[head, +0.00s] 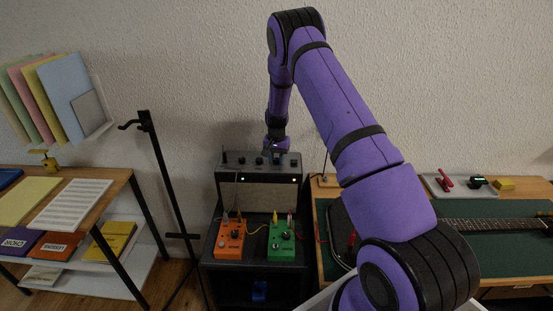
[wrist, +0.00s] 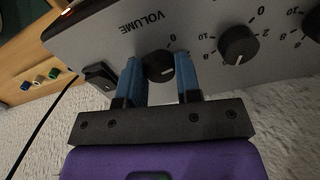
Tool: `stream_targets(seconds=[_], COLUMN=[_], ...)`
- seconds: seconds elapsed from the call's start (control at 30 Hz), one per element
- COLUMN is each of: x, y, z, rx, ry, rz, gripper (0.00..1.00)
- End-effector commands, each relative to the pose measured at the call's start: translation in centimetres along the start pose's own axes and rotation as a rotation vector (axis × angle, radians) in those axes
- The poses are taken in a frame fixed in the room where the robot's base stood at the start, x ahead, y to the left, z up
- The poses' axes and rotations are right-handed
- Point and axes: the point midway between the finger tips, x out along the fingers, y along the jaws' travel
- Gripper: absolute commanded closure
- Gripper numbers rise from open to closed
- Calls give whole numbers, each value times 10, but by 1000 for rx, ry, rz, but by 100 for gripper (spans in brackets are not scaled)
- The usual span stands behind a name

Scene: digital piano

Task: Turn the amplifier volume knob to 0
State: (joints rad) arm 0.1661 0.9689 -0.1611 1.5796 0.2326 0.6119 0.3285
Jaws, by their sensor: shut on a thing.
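The amplifier (head: 257,190) is a dark box with a row of knobs on its top panel, standing on a black stand. In the wrist view its grey panel (wrist: 112,35) carries the label VOLUME beside the black volume knob (wrist: 159,66). A light mark shows on the knob, and a 0 is printed near it. My gripper (wrist: 160,78) has blue fingers on either side of the volume knob and is shut on it. In the head view my gripper (head: 276,158) is at the right part of the amplifier's top panel, small and partly hidden.
A second knob (wrist: 238,45) with numbers sits beside the volume knob, and a black rocker switch (wrist: 99,76) is on the other side. An orange pedal (head: 230,240) and a green pedal (head: 281,241) stand in front of the amplifier. A black stand (head: 165,200) rises at left.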

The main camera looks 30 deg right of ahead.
Motion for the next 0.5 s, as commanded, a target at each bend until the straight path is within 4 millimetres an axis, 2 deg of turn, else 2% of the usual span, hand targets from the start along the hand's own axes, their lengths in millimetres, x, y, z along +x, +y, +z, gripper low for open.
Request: stream_targets(seconds=[0.5], x=[0], y=[0], z=[0], rx=[-430], ry=[1], rz=[-1], gripper=[92])
